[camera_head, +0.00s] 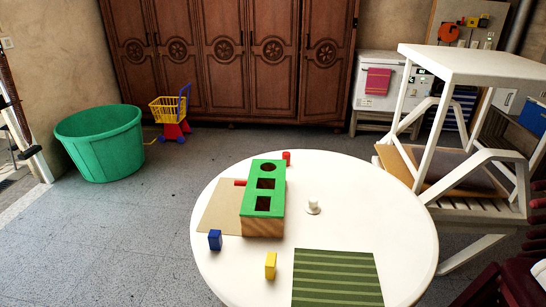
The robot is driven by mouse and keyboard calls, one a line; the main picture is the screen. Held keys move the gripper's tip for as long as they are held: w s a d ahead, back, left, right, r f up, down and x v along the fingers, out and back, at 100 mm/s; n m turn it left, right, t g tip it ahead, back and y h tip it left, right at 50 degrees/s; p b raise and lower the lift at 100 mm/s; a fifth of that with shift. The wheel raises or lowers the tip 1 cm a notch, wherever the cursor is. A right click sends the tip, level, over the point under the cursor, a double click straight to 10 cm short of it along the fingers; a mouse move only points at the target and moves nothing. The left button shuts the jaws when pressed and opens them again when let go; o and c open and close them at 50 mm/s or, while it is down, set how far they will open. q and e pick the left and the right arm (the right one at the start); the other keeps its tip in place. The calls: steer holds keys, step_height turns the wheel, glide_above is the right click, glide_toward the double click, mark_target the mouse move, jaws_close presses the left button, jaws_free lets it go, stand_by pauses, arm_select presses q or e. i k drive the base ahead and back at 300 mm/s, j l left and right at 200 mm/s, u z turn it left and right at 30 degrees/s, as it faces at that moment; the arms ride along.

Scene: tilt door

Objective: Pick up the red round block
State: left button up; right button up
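A small red round block (287,157) stands on the round white table, just behind the far right corner of the green-topped wooden box (264,200); its lower part is partly hidden by the box. The box top has a round hole and two square holes. A second small red piece (240,182) shows at the box's left side, over a flat tan panel (217,207); I cannot tell whether it is a loose block or a knob. Neither of my grippers is in view.
On the white table (395,215) are a blue block (215,240), a yellow block (271,265), a small white knobbed piece (313,206) and a green striped mat (336,279). A green tub (100,145) stands left.

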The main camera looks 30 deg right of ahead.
mark_target(286, 155)
steer(key=i+j+u, duration=0.65)
steer(key=i+u, duration=0.35)
steer(key=i+j, duration=0.1)
steer(key=i, duration=0.3)
steer(key=i+j, duration=0.1)
steer(key=i, duration=0.25)
steer(key=i+l+z, duration=0.15)
steer(key=z, duration=0.25)
steer(key=i+z, duration=0.65)
steer(key=z, duration=0.2)
steer(key=i+j+z, duration=0.15)
steer(key=i+z, duration=0.65)
steer(key=i+j+z, duration=0.15)
steer(key=i+z, duration=0.3)
steer(key=i+j+z, duration=0.2)
steer(key=z, duration=0.2)
steer(key=i+j+z, duration=0.55)
steer(key=j+z, duration=0.3)
